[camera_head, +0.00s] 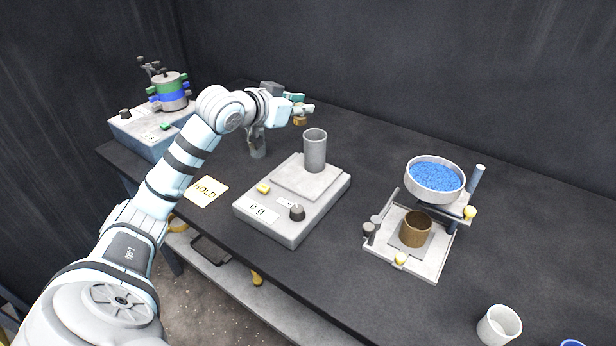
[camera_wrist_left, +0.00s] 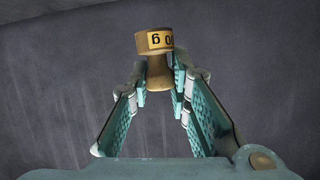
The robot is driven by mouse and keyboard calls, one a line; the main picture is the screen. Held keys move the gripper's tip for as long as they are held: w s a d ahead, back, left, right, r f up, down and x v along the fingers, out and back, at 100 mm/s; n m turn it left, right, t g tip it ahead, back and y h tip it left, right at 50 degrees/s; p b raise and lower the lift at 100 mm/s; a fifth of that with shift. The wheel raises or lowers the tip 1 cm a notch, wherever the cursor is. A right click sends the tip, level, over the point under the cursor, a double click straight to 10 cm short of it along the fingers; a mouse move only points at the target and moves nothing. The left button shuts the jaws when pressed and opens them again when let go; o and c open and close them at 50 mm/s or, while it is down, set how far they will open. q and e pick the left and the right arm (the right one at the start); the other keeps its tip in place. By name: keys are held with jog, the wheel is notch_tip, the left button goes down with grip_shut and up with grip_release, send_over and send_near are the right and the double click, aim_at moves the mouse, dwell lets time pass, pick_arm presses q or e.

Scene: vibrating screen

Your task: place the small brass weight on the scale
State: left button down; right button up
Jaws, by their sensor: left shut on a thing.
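The small brass weight (camera_wrist_left: 157,70) is held between the two fingers of my left gripper (camera_wrist_left: 161,85) in the left wrist view, with a yellow label ending in "g" on its wide end. In the head view my left gripper (camera_head: 303,106) holds the weight (camera_head: 299,119) in the air above the table, behind the scale. The scale (camera_head: 290,205) is a grey box with a square plate, and its display reads "0 g". A grey metal cup (camera_head: 315,150) stands on the plate. My right gripper is not in view.
A blue-grey machine (camera_head: 150,140) with a banded drum stands at the back left. A yellow "HOLD" card (camera_head: 205,191) lies left of the scale. A sieve stand with a bowl of blue grains (camera_head: 436,178) and a brown cup (camera_head: 416,229) stands right. A white cup (camera_head: 499,326) is front right.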

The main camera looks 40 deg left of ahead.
pick_arm(q)
jog(key=shift+w+a+r+n+y, duration=0.15)
jog(key=shift+a+n+y, duration=0.15)
jog(key=shift+a+y, duration=0.15)
jog(key=f+b, duration=0.1)
jog(key=f, duration=0.6)
jog(key=f+b, duration=0.2)
jog(key=f, duration=0.6)
jog(key=shift+a, duration=0.2)
jog(key=f, duration=0.2)
jog(key=f+b, duration=0.1)
jog(key=f, duration=0.1)
jog(key=shift+s+d+f, duration=0.1)
jog(key=shift+s+f, duration=0.1)
jog(key=c, duration=1.5)
grip_release()
jog(key=shift+r, duration=0.1)
